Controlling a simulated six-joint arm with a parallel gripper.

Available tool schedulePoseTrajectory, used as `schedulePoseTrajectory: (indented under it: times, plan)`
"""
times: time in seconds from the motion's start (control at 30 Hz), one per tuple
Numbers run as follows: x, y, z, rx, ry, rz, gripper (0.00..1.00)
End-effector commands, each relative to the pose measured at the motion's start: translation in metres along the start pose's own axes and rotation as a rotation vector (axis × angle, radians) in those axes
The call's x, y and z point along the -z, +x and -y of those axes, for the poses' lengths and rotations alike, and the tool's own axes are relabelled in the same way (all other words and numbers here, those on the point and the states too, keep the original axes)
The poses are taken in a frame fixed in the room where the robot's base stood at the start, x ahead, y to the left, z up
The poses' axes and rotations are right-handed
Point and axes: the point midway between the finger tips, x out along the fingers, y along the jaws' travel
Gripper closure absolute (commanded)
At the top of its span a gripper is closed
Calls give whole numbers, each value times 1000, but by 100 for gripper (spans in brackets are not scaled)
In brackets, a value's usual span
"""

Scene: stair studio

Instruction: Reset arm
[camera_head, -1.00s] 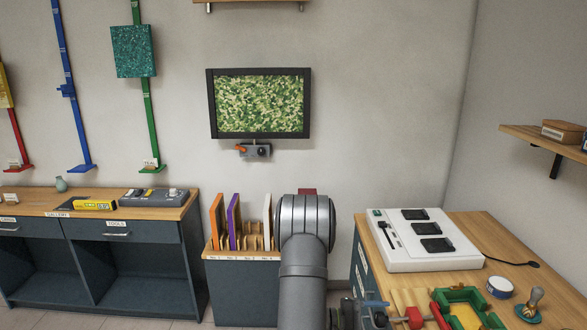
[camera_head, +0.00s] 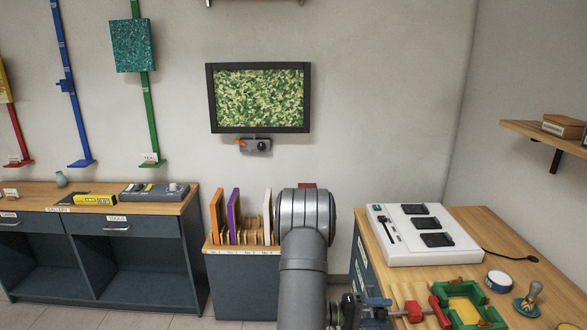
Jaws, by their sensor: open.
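My grey arm (camera_head: 303,265) rises from the bottom edge in the head view, right of centre. Its thick rounded joint stands in front of the slotted rack and the wall. I cannot make out my gripper or its fingertips. Dark parts (camera_head: 350,311) show low beside the arm, at the left edge of the right bench, and I cannot tell what they belong to.
The right bench (camera_head: 490,222) holds a white device (camera_head: 423,236), a green frame (camera_head: 468,307), red and blue clamp-like parts, a round tin and a stamp. The rack (camera_head: 249,250) holds coloured panels. A framed green picture (camera_head: 260,98) hangs above. A cabinet (camera_head: 105,255) stands left.

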Motion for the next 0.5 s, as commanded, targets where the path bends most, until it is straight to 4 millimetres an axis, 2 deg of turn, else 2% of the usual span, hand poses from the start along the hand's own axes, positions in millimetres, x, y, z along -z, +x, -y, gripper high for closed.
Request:
schedulePoseTrajectory:
  times: [0.2, 0.5]
  plan:
    - [0, 0, 0, 0, 132, 0, 39]
    - [0, 0, 0, 0, 194, 0, 39]
